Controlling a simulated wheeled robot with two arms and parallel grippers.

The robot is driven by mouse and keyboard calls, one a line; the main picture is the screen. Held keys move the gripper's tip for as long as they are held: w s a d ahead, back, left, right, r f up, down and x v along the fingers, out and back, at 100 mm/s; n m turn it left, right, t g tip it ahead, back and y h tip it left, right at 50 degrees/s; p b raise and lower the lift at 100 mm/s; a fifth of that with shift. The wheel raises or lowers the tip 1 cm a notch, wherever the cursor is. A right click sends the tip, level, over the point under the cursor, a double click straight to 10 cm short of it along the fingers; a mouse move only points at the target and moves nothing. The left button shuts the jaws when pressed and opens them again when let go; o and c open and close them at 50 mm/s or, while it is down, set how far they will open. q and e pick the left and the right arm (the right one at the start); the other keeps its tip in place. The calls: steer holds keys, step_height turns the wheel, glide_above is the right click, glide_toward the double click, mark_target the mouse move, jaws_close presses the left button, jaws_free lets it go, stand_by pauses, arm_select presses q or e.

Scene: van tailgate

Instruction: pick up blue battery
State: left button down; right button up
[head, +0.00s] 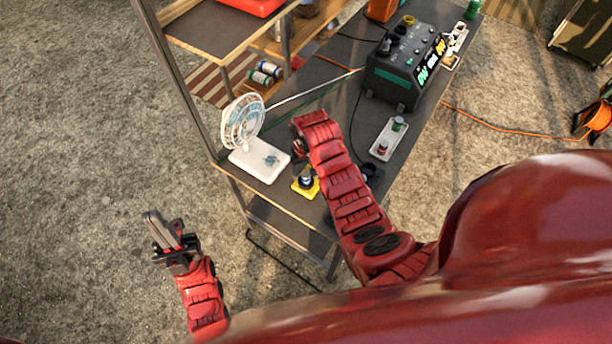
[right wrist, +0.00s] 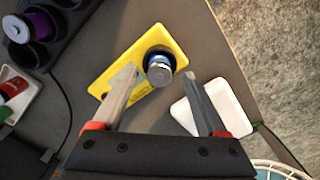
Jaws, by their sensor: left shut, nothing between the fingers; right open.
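The blue battery (right wrist: 158,60) stands upright at one end of a yellow tray (right wrist: 108,88) in the right wrist view. In the head view the battery (head: 306,181) and yellow tray (head: 311,191) are at the near end of the grey table, partly beside my right arm. My right gripper (right wrist: 160,82) is open and empty above the tray. Its fingertips appear on either side of the battery's near edge, and I cannot tell their height. In the head view the right gripper (head: 299,142) is largely hidden by its wrist. My left gripper (head: 162,228) is shut and empty, off the table.
A fan (head: 242,122) on a white base (head: 259,158) stands left of the yellow tray. A white tray (head: 376,148) holds red and green batteries. A black holder (right wrist: 62,42) has a purple battery (right wrist: 42,22). A black power unit (head: 398,85) stands farther back.

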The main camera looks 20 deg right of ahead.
steer(key=shift+f+p, duration=0.35)
steer(key=shift+f, duration=1)
jaws_close()
